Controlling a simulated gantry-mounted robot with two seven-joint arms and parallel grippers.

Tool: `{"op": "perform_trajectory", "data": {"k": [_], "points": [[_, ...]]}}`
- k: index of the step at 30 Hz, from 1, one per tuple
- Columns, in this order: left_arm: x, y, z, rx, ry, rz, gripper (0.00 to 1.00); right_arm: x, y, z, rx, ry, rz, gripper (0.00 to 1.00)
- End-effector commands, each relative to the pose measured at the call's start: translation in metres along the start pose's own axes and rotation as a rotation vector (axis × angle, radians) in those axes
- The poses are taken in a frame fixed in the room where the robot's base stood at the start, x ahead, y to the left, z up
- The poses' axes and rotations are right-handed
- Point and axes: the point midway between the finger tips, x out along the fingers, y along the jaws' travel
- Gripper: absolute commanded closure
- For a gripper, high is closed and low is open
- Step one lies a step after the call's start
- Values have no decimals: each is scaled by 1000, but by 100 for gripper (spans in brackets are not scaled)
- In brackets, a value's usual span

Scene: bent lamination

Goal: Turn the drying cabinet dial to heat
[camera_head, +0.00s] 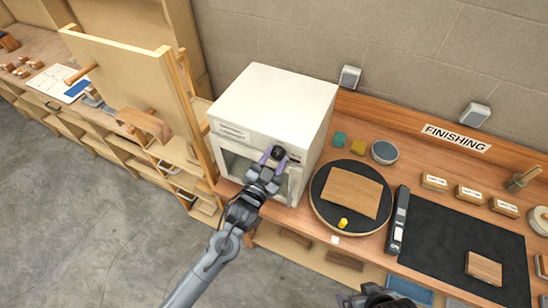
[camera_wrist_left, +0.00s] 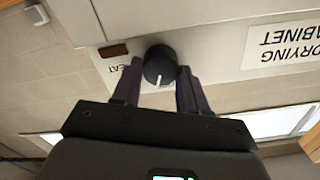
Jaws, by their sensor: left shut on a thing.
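The white drying cabinet (camera_head: 265,105) stands on the bench in the head view, with its label and a window on the front. Its black dial (camera_head: 278,153) is at the front's upper right. In the left wrist view the dial (camera_wrist_left: 160,66) sits between my left gripper's fingers (camera_wrist_left: 157,86), which are shut on it. A white mark on the dial points toward the bottom of that view. A partly hidden "HEAT" label is beside the dial. My left gripper (camera_head: 272,160) reaches the dial in the head view. My right gripper (camera_head: 372,298) shows only partly at the bottom edge.
A black mat (camera_head: 450,240) lies further right. Small blocks and a bowl (camera_head: 384,151) are behind the turntable. A wooden frame (camera_head: 135,75) stands close on the left.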

Motion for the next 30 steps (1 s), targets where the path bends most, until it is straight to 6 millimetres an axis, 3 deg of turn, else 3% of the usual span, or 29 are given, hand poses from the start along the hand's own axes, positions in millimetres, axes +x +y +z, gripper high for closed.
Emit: {"op": "perform_trajectory", "data": {"k": [30], "points": [[0,3,1,951,1,0,88,-10,-1,-4,6,2,-5,0]]}}
